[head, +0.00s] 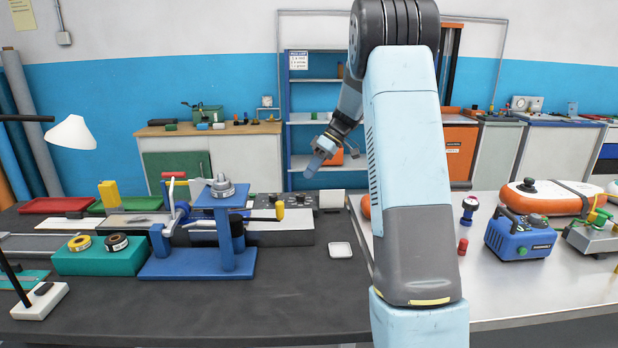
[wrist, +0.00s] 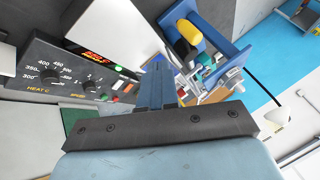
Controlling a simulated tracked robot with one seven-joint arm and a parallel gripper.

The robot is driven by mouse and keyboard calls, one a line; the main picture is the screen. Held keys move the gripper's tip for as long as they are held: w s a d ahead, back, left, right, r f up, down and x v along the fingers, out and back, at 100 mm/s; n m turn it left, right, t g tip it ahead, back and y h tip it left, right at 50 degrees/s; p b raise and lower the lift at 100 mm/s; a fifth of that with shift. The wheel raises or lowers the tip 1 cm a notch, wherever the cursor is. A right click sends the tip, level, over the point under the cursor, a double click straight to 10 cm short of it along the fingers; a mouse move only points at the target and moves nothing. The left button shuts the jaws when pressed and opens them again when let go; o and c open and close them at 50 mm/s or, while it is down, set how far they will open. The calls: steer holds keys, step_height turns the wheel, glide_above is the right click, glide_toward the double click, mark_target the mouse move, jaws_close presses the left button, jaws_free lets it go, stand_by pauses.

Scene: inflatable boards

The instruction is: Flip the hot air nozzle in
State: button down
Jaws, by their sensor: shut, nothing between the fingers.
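The blue welding machine (head: 205,262) stands on the dark table at the left. A black bar with a yellow grip (head: 280,210) sticks out from it to the right, above a grey control box (head: 290,236). I cannot make out clearly which part is the hot air nozzle. In the wrist view, the yellow grip (wrist: 190,31) lies at the upper right and the box's heat dials (wrist: 91,86) at the left. My gripper (head: 313,168) is shut and empty in the air, above and to the right of the grip. Its blue fingers (wrist: 156,88) show together in the wrist view.
A teal block with tape rolls (head: 100,258) stands left of the machine. A small white dish (head: 341,250) lies to its right. A blue device (head: 520,236) and an orange inflatable (head: 545,198) are on the right table.

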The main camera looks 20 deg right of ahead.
steer(key=s+a+f, duration=0.2)
steer(key=a+f, duration=0.4)
steer(key=a, duration=0.2)
steer(key=shift+s+f, duration=0.25)
steer(key=shift+s, duration=0.15)
